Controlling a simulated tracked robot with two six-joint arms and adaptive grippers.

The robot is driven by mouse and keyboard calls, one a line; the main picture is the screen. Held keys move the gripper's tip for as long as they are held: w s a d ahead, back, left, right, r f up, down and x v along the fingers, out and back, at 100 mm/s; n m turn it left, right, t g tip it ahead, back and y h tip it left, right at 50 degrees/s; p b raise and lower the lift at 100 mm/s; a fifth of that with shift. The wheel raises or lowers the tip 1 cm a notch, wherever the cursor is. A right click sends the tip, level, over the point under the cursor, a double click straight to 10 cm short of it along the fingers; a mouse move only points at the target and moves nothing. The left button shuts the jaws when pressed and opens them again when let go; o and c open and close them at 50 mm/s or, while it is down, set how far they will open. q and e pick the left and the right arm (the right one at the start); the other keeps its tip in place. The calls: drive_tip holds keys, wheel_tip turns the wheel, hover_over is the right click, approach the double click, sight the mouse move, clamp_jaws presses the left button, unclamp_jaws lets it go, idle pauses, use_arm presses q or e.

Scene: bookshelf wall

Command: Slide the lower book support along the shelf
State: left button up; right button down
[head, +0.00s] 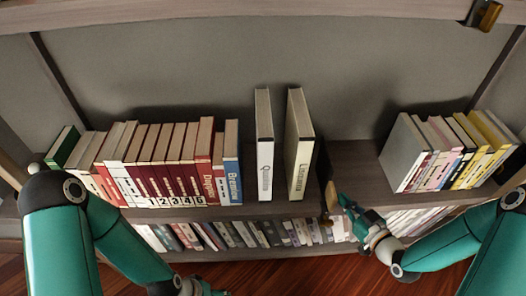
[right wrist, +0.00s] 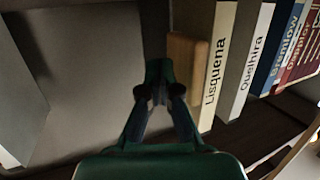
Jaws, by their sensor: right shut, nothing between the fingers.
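The lower book support is a dark upright plate (head: 323,165) with a light wooden block (head: 330,196) at its front. It stands on the shelf just right of two upright white books (head: 298,140). In the right wrist view the wooden block (right wrist: 186,75) shows beside the book "Lisquena". My right gripper (head: 343,202) is shut and empty, at the right side of the block. In the wrist view its fingertips (right wrist: 158,75) are together left of the block; I cannot tell whether they touch it. My left gripper (head: 190,288) is cut off at the bottom edge.
A row of books (head: 160,160) fills the left of the shelf (head: 350,165). Another book group (head: 440,150) stands at the right. Bare shelf lies between the support and that group. More books line the shelf below. Another wooden-handled support (head: 485,15) is at the upper right.

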drive_tip(key=shift+a+b, duration=0.8)
drive_tip(key=shift+a, duration=2.1)
drive_tip(key=a+b, duration=0.2)
drive_tip(key=a, duration=0.5)
drive_tip(key=shift+a, duration=0.1)
drive_tip(key=shift+a+b, duration=0.75)
drive_tip(key=shift+a, duration=2)
drive_tip(key=shift+d+b, duration=0.75)
drive_tip(key=shift+d, duration=1.45)
